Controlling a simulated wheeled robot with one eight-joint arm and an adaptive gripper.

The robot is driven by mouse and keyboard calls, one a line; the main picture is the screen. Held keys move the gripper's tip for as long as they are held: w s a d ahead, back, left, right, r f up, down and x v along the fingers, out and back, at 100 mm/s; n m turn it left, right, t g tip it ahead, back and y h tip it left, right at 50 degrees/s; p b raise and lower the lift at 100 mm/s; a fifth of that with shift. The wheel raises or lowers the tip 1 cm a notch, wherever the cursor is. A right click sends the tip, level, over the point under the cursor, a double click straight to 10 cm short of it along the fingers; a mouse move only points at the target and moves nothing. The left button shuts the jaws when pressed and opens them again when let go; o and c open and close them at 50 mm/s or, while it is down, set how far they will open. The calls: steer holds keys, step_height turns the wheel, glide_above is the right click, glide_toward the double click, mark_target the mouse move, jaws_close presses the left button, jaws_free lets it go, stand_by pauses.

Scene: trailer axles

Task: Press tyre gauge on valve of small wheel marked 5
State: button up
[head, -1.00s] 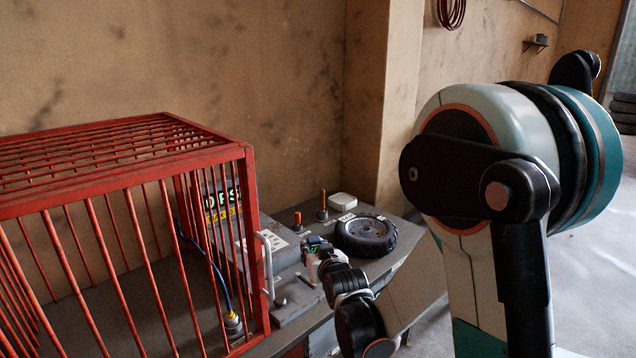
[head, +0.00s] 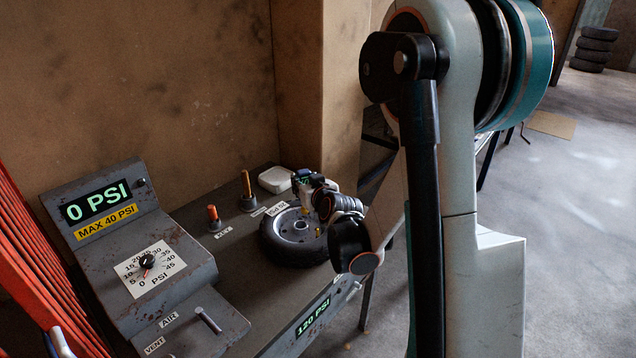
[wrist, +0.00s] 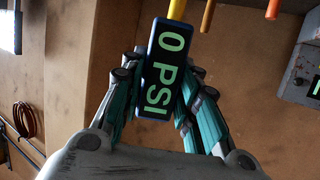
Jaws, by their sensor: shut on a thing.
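My gripper (head: 312,188) is shut on the tyre gauge (wrist: 163,70), a dark blue block with green digits reading 0 PSI in the wrist view. The gauge's yellow stem (wrist: 177,9) runs out at the top of that view. In the head view the small wheel (head: 270,241), with a black tyre and grey hub, lies flat on the bench. My gripper is at the wheel's back right, apparently above it. A small yellow piece (head: 318,232) at the wheel's right side may be the valve. No 5 is readable on the wheel, and any stem-to-valve contact cannot be seen.
A grey control box (head: 165,262) with a dial and a 0 PSI display stands left on the bench. Orange (head: 213,217) and yellow (head: 247,188) posts and a white box (head: 276,180) stand behind. The red cage (head: 40,270) is far left.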

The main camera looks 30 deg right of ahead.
steer(key=d, duration=0.1)
steer(key=s+d, duration=0.1)
steer(key=d, duration=0.1)
steer(key=shift+s+d+f+h, duration=0.1)
steer(key=shift+d+h, duration=0.2)
steer(key=shift+s, duration=0.15)
steer(key=shift+s+a+f+b, duration=0.1)
steer(key=shift+f+b, duration=2.8)
steer(key=shift+f+b, duration=0.6)
steer(key=shift+r, duration=0.15)
steer(key=shift+r+p, duration=2.1)
steer(key=shift+r, duration=0.8)
